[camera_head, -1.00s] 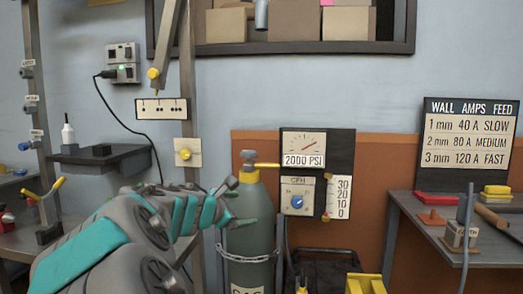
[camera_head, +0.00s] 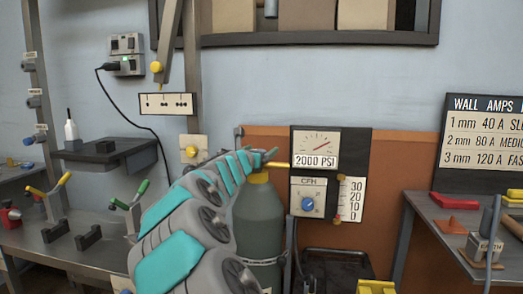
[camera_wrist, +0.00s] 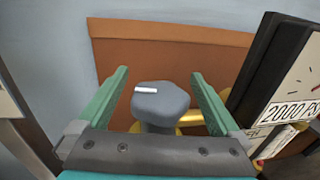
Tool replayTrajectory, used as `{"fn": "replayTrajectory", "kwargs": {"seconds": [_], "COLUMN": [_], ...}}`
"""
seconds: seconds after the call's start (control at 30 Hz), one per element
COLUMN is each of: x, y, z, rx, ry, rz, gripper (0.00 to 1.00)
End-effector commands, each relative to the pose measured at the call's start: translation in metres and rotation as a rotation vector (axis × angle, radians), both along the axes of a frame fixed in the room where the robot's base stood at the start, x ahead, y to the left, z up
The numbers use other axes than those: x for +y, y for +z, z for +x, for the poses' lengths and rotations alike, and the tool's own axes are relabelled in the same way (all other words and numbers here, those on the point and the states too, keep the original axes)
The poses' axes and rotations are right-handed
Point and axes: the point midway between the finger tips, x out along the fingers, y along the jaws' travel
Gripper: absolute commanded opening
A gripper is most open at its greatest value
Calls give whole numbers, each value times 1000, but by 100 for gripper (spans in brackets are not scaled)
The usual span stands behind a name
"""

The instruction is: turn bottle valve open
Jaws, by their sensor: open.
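The gas bottle (camera_head: 258,217) is a grey-green cylinder standing upright, with a yellow collar at its top. Its valve knob (camera_wrist: 160,102) is grey and many-sided with a white mark on top, and lies between my gripper's two green fingers in the wrist view. My gripper (camera_wrist: 158,92) is open, with a gap to the knob on each side. In the head view my gripper (camera_head: 261,156) is at the top of the bottle and hides the knob. A yellow pipe (camera_head: 277,165) runs right from the valve to the gauge panel.
The pressure gauge (camera_head: 316,146) reads 2000 PSI on a dark panel right of the bottle, above a CFH box with a blue knob (camera_head: 308,204). A workbench (camera_head: 425,208) stands at right. A small dark shelf (camera_head: 105,153) and a post are at left.

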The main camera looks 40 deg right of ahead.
Motion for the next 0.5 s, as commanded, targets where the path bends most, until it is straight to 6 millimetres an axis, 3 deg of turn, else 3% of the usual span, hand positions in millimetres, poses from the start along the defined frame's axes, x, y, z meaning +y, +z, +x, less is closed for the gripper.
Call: {"fn": "replayTrajectory", "kwargs": {"seconds": [0.4,0.5], "x": [-8,-8], "y": [0,0], "z": [4,4], "rx": [-3,-3], "ry": [0,0], "rz": [2,2], "gripper": [100,91]}}
